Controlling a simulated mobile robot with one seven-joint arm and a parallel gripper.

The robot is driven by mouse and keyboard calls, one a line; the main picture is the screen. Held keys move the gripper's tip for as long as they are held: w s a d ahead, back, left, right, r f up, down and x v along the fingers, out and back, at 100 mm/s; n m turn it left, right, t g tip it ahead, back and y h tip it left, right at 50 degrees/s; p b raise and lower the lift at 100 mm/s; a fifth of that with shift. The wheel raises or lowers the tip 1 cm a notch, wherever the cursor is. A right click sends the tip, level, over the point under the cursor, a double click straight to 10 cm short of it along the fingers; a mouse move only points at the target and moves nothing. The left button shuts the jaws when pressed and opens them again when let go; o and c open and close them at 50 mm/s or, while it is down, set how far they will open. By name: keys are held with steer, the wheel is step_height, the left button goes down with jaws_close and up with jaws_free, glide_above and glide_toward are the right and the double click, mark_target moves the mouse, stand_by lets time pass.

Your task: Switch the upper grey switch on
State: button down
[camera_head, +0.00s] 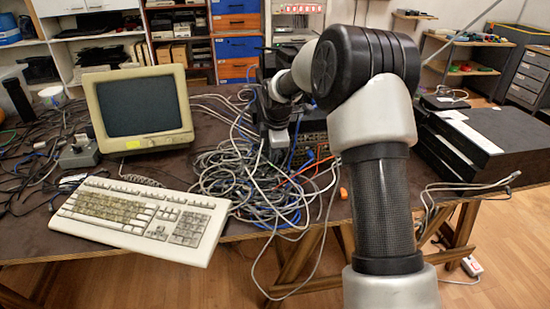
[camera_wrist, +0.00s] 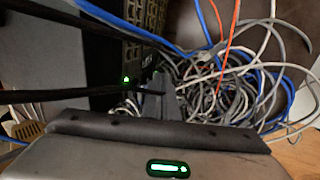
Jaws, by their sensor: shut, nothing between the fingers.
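My gripper (camera_head: 277,138) reaches down at the front of a dark stack of network gear (camera_head: 314,123), partly hidden behind my arm. In the wrist view my gripper (camera_wrist: 164,90) is shut and empty, its tips close to the gear's front. The gear's port face (camera_wrist: 140,22) shows there with a small lit green light (camera_wrist: 126,79). I cannot tell whether the fingertips touch it. I cannot pick out the upper grey switch for certain, nor its setting; my arm and hand cover much of the front.
Tangled grey, blue and orange cables (camera_head: 240,175) fill the table in front of the gear and lie close to my gripper. A keyboard (camera_head: 140,218) and an old monitor (camera_head: 140,108) stand at left. Black boxes (camera_head: 475,140) stand at right.

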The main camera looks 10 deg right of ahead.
steer(key=shift+w+r+p, duration=0.1)
steer(key=shift+p, duration=0.25)
steer(key=shift+w+p, duration=0.1)
steer(key=shift+p, duration=0.35)
steer(key=shift+f, duration=0.45)
steer(key=shift+r, duration=0.15)
steer(key=shift+r+p, duration=0.7)
steer(key=shift+p, duration=0.15)
